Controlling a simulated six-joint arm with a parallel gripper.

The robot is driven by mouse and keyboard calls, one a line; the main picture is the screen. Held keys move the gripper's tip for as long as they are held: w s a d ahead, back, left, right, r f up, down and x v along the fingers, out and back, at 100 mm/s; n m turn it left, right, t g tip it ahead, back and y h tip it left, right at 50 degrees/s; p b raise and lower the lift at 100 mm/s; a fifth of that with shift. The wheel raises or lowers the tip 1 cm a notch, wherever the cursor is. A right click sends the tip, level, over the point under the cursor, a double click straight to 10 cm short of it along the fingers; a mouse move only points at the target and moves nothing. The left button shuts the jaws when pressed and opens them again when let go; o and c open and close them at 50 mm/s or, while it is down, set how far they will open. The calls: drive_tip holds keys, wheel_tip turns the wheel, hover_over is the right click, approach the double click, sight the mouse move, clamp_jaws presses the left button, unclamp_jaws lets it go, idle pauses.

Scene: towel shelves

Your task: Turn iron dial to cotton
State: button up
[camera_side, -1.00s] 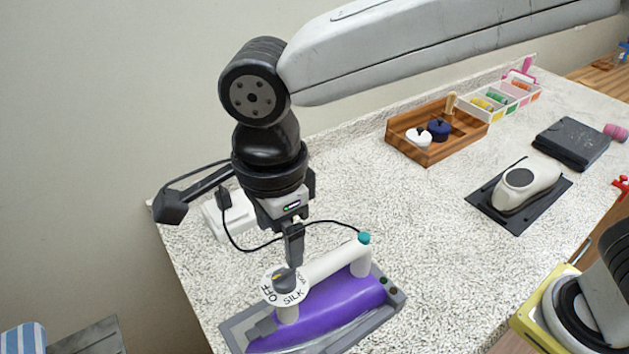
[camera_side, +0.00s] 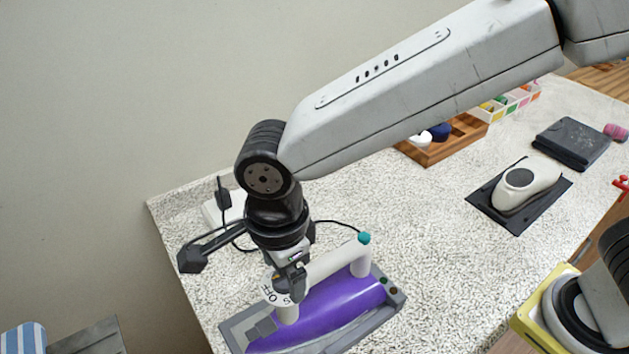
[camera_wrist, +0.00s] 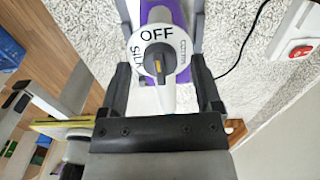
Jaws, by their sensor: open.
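The iron (camera_side: 330,308) has a purple body and a white handle, and lies on a grey rest at the counter's front left. Its white round dial (camera_side: 276,295) is at the near end of the handle, partly hidden by my gripper (camera_side: 298,288). In the wrist view the dial (camera_wrist: 178,41) reads OFF at the top, SILK at the left and COTTON at the right. Its dark knob (camera_wrist: 153,58) has an orange mark. My gripper is open, with one finger on each side of the dial. I cannot tell whether the fingers touch the knob.
A red switch (camera_wrist: 300,51) on a white block shows in the wrist view. A black cable (camera_side: 335,223) runs behind the iron. A wooden tray (camera_side: 445,147), a white device on a black mat (camera_side: 518,229) and a dark folded cloth (camera_side: 571,143) stand to the right. The counter between is clear.

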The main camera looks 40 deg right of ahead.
clamp_jaws()
